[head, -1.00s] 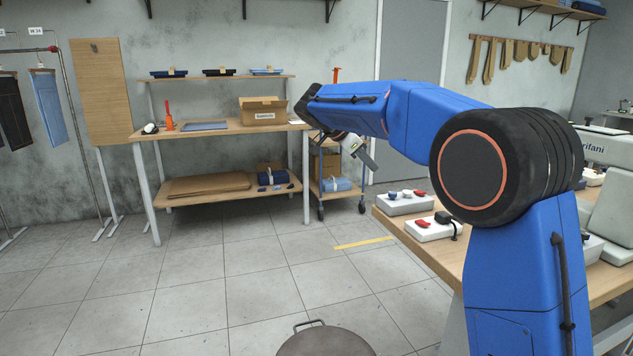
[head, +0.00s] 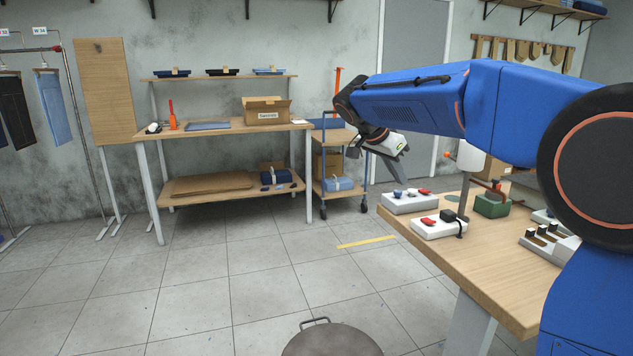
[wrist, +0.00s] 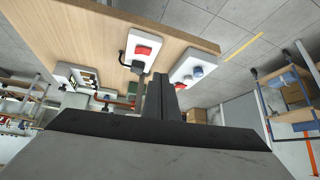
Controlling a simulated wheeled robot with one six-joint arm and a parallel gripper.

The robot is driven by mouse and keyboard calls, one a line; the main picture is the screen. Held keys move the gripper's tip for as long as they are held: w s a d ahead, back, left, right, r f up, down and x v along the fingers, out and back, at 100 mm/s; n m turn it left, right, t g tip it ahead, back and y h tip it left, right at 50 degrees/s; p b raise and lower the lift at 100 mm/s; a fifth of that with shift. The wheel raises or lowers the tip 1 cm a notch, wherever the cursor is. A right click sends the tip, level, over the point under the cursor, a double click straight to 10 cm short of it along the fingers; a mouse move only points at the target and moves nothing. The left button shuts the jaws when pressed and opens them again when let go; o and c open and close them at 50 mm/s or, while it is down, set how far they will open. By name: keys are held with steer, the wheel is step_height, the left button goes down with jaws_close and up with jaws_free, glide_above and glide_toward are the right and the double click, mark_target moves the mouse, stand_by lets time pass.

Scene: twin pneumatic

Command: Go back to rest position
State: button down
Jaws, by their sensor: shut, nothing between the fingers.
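My gripper (head: 395,173) hangs at the end of my blue arm, above the left end of the wooden workbench (head: 480,262) in the head view. It points down and to the right. In the wrist view my gripper (wrist: 162,97) shows two dark fingers close together, with nothing held between them. Beyond the fingers are two white control boxes on the bench. One box (head: 438,230) has a red switch and a black plug; the other box (head: 410,203) has blue and red buttons.
A green block (head: 491,206) and a grey box with black knobs (head: 548,243) are on the workbench. A packing table (head: 225,131) with a carton (head: 266,111) stands at the back left. A blue trolley (head: 340,186) stands beside it. The tiled floor between is open.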

steer(key=s+d+f+n+y, duration=0.25)
steer(key=s+d, duration=0.25)
steer(key=s, duration=0.6)
steer(key=s+f+n+y, duration=0.1)
steer(key=s+f+n, duration=0.2)
steer(key=s+f, duration=0.3)
steer(key=s+d+f+n+y, duration=0.1)
steer(key=s+f+n, duration=0.2)
steer(key=s, duration=1.1)
steer(key=s+d+f+n+y, duration=0.1)
steer(key=s+f+n+y, duration=0.1)
steer(key=s+f, duration=0.7)
steer(key=shift+s+n+t, duration=0.4)
steer(key=shift+s+n, duration=0.3)
steer(key=shift+n, duration=0.05)
